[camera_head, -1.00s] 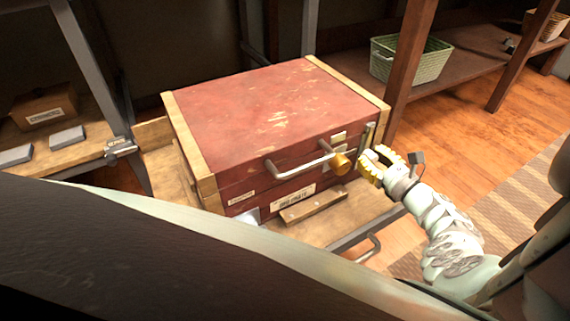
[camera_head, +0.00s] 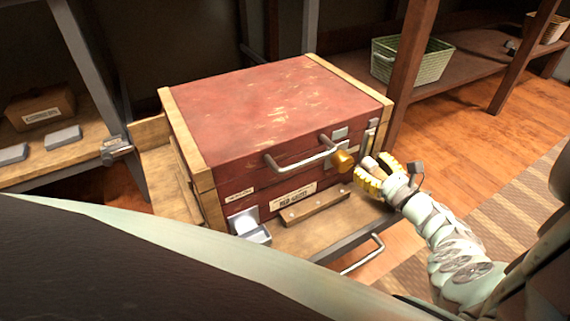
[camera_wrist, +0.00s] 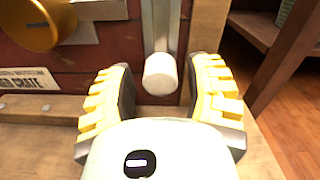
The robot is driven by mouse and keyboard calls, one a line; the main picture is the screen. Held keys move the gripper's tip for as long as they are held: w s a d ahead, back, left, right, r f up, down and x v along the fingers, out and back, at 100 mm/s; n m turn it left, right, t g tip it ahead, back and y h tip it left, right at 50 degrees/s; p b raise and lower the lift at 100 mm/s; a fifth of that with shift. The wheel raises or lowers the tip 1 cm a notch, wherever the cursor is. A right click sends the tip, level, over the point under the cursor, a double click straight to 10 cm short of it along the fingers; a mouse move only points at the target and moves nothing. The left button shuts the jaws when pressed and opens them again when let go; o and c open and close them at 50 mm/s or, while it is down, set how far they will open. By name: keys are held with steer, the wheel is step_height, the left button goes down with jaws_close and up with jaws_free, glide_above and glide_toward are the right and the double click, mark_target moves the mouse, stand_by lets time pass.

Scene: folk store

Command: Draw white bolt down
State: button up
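The white bolt (camera_wrist: 160,73) is a short white cylinder on a vertical metal track (camera_wrist: 161,25) on the front of the red crate (camera_head: 275,105). The track also shows in the head view (camera_head: 369,137), at the crate's right front corner. My gripper (camera_wrist: 163,72) is open, with one yellow-padded finger on each side of the bolt. Gaps show between the bolt and both fingers. In the head view my gripper (camera_head: 373,172) is at the crate's front right, where its fingers partly hide the bolt.
A brass knob (camera_head: 342,161) and a metal handle (camera_head: 301,160) stick out just left of my gripper. The crate sits on a wooden surface with a wooden block (camera_head: 315,204) in front. A post (camera_head: 408,75) and a green basket (camera_head: 412,60) stand behind right.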

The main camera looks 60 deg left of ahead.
steer(key=shift+o, duration=0.5)
steer(key=shift+d, duration=0.1)
steer(key=shift+w+d, duration=0.1)
steer(key=shift+d, duration=0.5)
steer(key=d, duration=1)
steer(key=shift+s+d, duration=0.35)
steer(key=shift+s, duration=0.05)
steer(key=shift+r, duration=0.1)
